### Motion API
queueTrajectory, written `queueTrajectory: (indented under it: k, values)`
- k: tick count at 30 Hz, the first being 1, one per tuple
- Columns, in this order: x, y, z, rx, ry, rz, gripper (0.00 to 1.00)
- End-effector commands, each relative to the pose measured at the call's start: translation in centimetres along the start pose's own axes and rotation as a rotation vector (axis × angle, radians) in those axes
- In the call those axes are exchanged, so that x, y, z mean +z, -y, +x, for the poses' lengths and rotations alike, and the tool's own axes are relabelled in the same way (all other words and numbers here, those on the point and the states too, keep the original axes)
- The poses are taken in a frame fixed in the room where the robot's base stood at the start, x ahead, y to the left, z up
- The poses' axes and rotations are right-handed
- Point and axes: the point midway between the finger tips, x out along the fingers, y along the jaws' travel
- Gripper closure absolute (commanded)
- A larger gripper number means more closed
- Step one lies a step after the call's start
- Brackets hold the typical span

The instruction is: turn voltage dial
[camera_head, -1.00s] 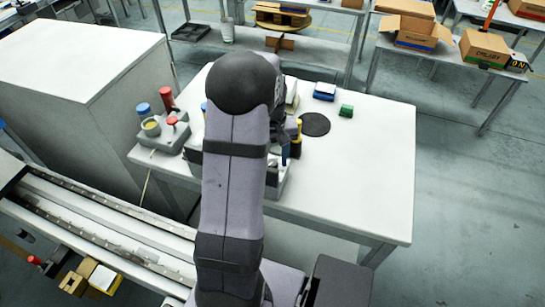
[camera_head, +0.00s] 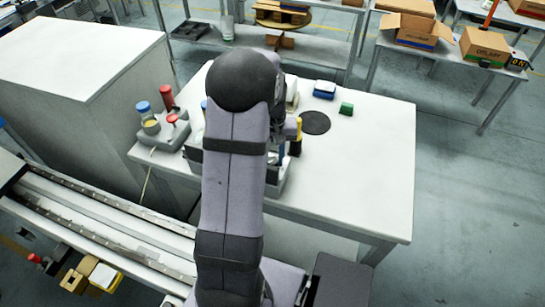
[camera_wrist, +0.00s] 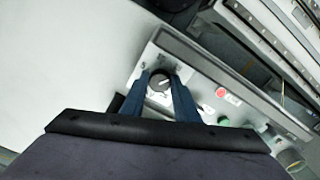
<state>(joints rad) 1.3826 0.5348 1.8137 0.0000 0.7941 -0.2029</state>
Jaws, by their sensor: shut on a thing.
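The voltage dial is a black knob (camera_wrist: 160,80) with a white pointer mark, on the light grey panel (camera_wrist: 203,73) of a box in the wrist view. My gripper (camera_wrist: 161,85) has its two blue fingers on either side of the dial and is shut on it. In the head view my arm hides the dial and most of the box; a grey part of the box (camera_head: 274,180) shows beside the arm.
On the same panel are a red button (camera_wrist: 221,93) and a green button (camera_wrist: 223,120). A grey holder with bottles and red-topped items (camera_head: 163,138) stands left on the white table (camera_head: 370,160). A black disc (camera_head: 315,123) and a green block (camera_head: 346,108) lie behind. The table's right side is clear.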

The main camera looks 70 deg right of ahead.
Motion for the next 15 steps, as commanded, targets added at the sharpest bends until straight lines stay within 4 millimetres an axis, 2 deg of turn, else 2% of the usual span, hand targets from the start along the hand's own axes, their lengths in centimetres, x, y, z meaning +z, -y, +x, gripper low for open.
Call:
queueTrajectory:
  k: [15]
  values:
    - [-0.15,0.11,-0.14,0.0,-0.003,0.447,0.94]
